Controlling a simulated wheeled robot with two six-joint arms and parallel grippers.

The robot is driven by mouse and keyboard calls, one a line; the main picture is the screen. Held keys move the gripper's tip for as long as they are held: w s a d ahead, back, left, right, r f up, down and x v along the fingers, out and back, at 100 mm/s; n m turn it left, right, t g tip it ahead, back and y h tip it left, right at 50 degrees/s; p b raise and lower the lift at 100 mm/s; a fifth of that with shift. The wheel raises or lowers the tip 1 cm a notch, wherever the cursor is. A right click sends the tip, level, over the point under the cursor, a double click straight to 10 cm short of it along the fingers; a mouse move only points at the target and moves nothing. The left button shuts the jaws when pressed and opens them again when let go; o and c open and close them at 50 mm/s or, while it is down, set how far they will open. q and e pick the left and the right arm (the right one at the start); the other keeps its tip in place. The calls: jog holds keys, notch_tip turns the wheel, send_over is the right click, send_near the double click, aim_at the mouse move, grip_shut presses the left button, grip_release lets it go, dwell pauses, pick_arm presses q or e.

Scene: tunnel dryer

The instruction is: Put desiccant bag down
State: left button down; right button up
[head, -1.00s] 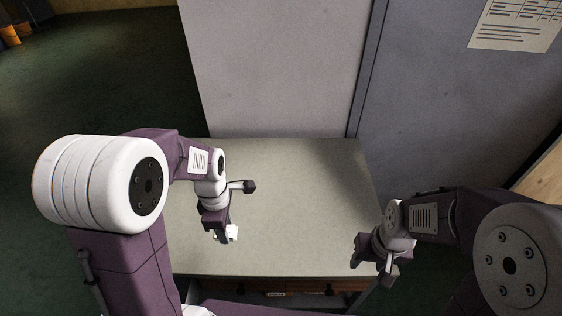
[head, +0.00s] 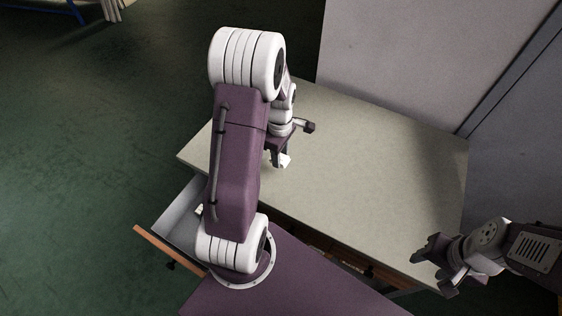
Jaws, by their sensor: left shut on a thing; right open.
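The desiccant bag (head: 285,160) is a small white packet, partly hidden by the fingers. My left gripper (head: 278,160) is shut on it and holds it over the left part of the grey table (head: 370,175), pointing down. I cannot tell whether the bag touches the tabletop. My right gripper (head: 432,270) is open and empty near the table's front right edge.
An open drawer (head: 178,218) with an orange-brown front (head: 168,250) sticks out at the table's left front; my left arm hides part of it. A pale grey panel (head: 400,60) stands behind the table. The tabletop's middle is clear.

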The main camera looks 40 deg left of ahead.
pick_arm(q)
notch_tip(320, 180, down, 4)
jog(key=shift+r, duration=0.1)
jog(key=shift+f+b, duration=0.25)
jog(key=shift+b, duration=0.05)
jog(key=c, duration=0.9)
grip_release()
